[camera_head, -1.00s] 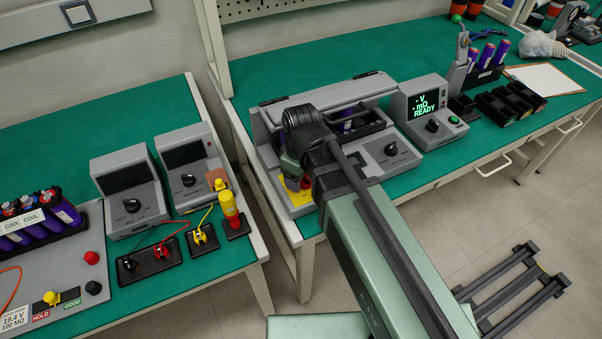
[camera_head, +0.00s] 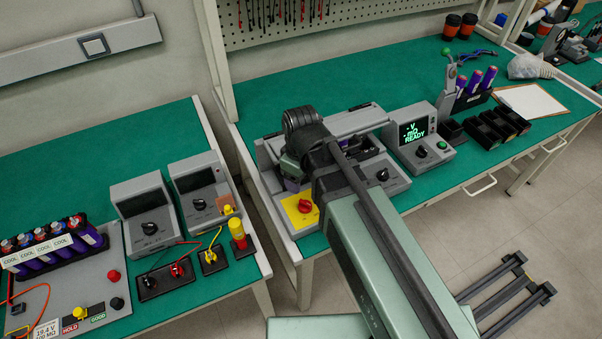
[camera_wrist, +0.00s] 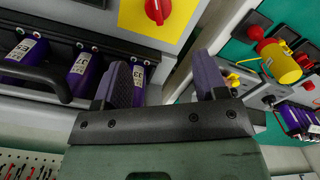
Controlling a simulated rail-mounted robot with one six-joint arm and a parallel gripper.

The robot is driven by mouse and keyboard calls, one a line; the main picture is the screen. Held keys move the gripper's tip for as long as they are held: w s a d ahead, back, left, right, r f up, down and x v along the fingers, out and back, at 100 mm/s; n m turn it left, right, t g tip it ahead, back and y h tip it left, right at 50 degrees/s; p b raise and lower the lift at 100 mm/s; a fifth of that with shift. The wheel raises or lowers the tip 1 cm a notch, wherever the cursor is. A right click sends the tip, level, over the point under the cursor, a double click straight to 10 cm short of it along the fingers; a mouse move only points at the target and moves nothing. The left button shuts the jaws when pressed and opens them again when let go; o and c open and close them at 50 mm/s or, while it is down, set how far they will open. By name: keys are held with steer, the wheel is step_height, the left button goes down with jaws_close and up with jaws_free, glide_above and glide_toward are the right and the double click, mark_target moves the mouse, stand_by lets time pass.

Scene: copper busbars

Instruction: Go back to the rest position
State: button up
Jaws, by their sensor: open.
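My gripper (camera_wrist: 165,80) is open in the wrist view, with its two dark purple fingers apart. Purple cells with white labels (camera_wrist: 84,72) sit in a dark holder on the left of that view. One labelled cell (camera_wrist: 139,82) shows just behind the left finger; I see nothing clamped between the fingers. In the head view my arm reaches over the grey test fixture (camera_head: 398,178) on the middle bench, and my wrist hides much of it and the fingers. The fixture's yellow panel with a red knob (camera_head: 305,206) is clear of the arm; the knob also shows in the wrist view (camera_wrist: 157,10).
A meter reading READY (camera_head: 415,135) stands right of the fixture, with black bins (camera_head: 497,127) beyond. The left bench carries two grey instruments (camera_head: 143,215), coloured plugs (camera_head: 238,235) and a rack of purple cells (camera_head: 50,250). A pegboard (camera_head: 330,20) is behind.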

steer(key=s+d+m, duration=0.3)
steer(key=d+m, duration=0.8)
steer(key=d, duration=0.4)
steer(key=shift+r+p, duration=0.35)
steer(key=shift+s, duration=0.1)
steer(key=shift+c, duration=0.2)
stand_by(0.5)
